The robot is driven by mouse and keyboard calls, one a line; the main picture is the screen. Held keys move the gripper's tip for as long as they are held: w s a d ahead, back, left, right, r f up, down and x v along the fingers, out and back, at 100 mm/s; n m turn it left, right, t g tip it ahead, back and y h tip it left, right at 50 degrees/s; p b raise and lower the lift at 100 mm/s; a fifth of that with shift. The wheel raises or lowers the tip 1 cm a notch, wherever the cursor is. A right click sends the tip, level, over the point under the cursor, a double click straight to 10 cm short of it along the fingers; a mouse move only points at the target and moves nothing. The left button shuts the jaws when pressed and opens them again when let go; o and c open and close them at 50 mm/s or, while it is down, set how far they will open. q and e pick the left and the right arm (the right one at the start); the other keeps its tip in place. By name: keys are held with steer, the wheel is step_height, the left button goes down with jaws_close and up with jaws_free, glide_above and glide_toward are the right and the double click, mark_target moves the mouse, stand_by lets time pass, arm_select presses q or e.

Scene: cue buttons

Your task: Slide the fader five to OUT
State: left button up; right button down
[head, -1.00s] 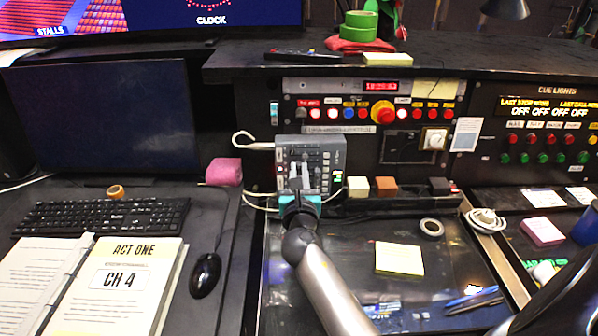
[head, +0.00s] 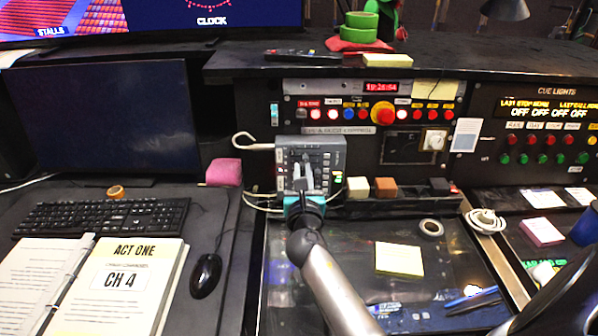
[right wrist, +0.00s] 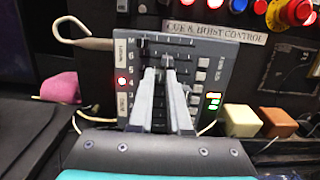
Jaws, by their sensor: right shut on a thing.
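The grey fader box (head: 325,145) stands upright at the middle of the desk, below the CUE & HOIST CONTROL strip. In the right wrist view its face (right wrist: 215,48) shows several sideways slots with numbers down the left side. My right gripper (head: 305,160) reaches the box from below. In the right wrist view its fingertips (right wrist: 160,66) are close together, shut on a small fader knob around the row of fader five. The fingers hide most of the knob and the lower slots. My left gripper is not in view.
Red and coloured buttons (head: 384,113) line the panel above. A keyboard (head: 100,215) and mouse (head: 206,275) lie left.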

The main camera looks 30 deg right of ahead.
mark_target(320, 162)
steer(key=s+d, duration=0.1)
steer(key=s+d+p, duration=0.1)
steer(key=d, duration=0.1)
steer(key=shift+s+d, duration=0.1)
steer(key=shift+d, duration=0.2)
steer(key=c, duration=0.8)
jaws_free()
steer(key=shift+c, duration=0.2)
steer(key=shift+s, duration=0.1)
steer(key=v, duration=1.5)
steer(key=shift+b, duration=0.45)
steer(key=shift+s, duration=0.1)
